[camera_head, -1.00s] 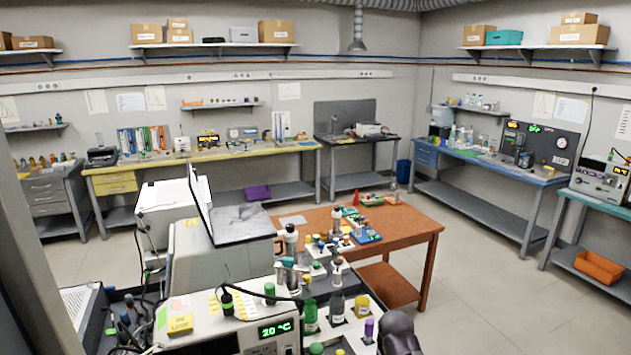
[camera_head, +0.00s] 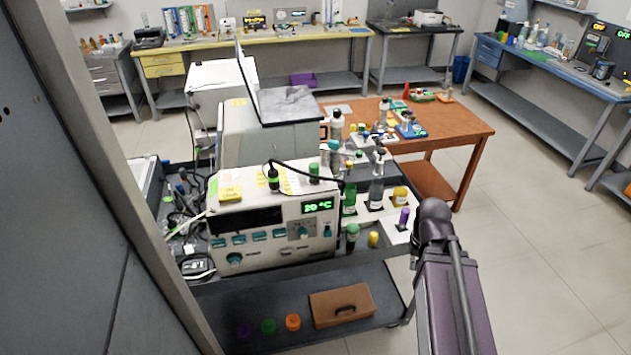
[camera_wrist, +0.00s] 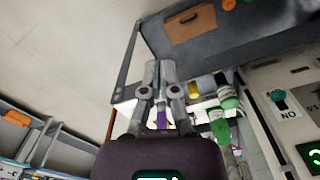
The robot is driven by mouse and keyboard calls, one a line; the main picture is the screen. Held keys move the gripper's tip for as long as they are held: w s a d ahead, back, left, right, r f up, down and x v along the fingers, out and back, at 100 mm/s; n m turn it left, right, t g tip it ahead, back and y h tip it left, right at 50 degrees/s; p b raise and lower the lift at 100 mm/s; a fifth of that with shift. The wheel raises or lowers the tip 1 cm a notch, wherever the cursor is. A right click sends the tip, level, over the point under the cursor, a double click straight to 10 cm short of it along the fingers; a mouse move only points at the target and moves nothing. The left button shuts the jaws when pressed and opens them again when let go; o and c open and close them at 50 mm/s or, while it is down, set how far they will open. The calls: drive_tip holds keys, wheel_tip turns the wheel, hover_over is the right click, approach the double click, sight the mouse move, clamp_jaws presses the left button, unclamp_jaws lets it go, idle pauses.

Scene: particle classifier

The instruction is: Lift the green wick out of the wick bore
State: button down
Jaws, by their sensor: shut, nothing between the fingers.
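I cannot tell for sure which item is the green wick, and I cannot make out its bore. Small green items stand on and by the instrument (camera_head: 262,222): a green-topped piece (camera_head: 314,170) on its top and a green-capped piece (camera_head: 352,231) at its right side. My gripper (camera_wrist: 153,66) is shut and empty in the wrist view. In the head view only my arm shows at lower right; the gripper is not seen there.
The instrument stands on a dark cart. A brown case (camera_head: 342,305) and coloured rings lie on the lower shelf. A brown table (camera_head: 460,128) stands behind; open floor lies to the right.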

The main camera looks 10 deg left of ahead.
idle(0.4)
drive_tip(key=c, duration=0.7)
unclamp_jaws()
drive_tip(key=shift+w+r, duration=0.15)
drive_tip(key=shift+r, duration=0.05)
drive_tip(key=o, duration=0.5)
drive_tip(key=shift+w+a+r+p, duration=0.6)
drive_tip(key=shift+w+r+p, duration=0.15)
drive_tip(key=shift+p, duration=0.2)
wheel_tip(320, 180, up, 23)
drive_tip(key=m+p, duration=0.2)
drive_tip(key=p, duration=2.1)
hover_over(314, 165)
drive_tip(key=shift+w+a+f, duration=0.1)
drive_tip(key=shift+a+f, duration=0.05)
drive_tip(key=shift+f+b, duration=0.15)
drive_tip(key=shift+b, duration=0.15)
wheel_tip(314, 165, down, 8)
drive_tip(key=b, duration=0.8)
drive_tip(key=shift+f, duration=0.15)
drive_tip(key=shift+f, duration=0.15)
